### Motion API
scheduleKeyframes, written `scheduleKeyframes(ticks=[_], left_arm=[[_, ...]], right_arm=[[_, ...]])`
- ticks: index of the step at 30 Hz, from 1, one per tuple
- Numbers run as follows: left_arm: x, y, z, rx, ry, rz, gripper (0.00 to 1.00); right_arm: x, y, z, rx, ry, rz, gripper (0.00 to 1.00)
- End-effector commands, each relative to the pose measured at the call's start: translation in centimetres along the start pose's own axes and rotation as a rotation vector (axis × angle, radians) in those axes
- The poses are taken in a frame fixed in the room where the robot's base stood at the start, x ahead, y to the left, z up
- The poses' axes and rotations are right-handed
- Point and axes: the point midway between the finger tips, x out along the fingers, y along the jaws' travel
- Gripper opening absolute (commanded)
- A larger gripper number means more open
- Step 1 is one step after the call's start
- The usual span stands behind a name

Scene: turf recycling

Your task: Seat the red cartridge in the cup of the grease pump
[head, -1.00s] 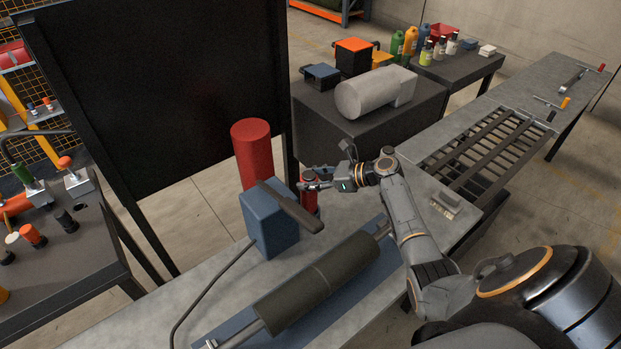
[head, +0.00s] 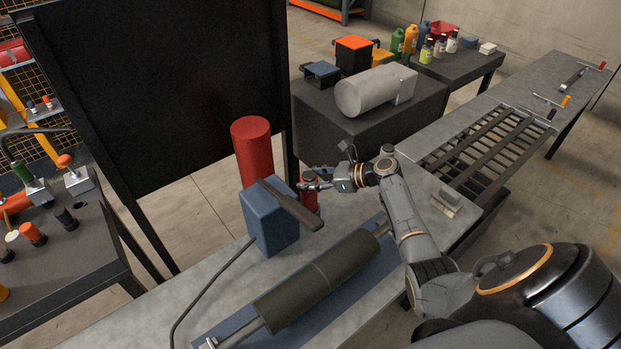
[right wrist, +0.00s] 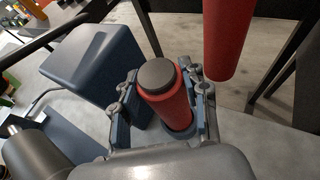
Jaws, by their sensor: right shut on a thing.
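The red cartridge (right wrist: 168,98) has a dark grey cap and stands nearly upright between the fingers of my right gripper (right wrist: 160,105), which is shut on it. In the head view the cartridge (head: 309,198) is partly hidden by the right gripper (head: 312,183). A blue cup rim (right wrist: 183,134) shows around the cartridge's lower end; how deep the cartridge sits is hidden. The grease pump has a blue body (head: 270,220), a dark lever (head: 291,205) and a tall red cylinder (head: 252,150) behind. My left gripper is not in view.
A dark roller (head: 318,280) lies on the bench (head: 190,298) in front of the pump. A black panel (head: 160,80) stands behind it. A brush (head: 446,203) lies on the right of the bench, near a slatted grate (head: 490,150).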

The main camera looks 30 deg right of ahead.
Motion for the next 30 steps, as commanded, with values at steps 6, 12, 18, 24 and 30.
scheduleKeyframes(ticks=[6,12,18,24,30], left_arm=[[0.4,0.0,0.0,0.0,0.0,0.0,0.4],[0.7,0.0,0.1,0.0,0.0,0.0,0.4],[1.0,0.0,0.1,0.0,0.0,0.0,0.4],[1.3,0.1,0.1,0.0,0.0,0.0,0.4],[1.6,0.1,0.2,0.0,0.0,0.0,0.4]], right_arm=[[0.2,0.0,-0.5,0.0,-0.002,-0.001,0.0],[0.4,0.0,-0.9,-0.001,-0.002,-0.001,0.0],[0.6,0.0,-1.4,-0.001,-0.002,-0.001,0.0],[0.8,-0.1,-1.9,0.0,-0.002,-0.001,0.0],[1.0,-0.1,-2.3,0.0,-0.002,-0.001,0.0]])
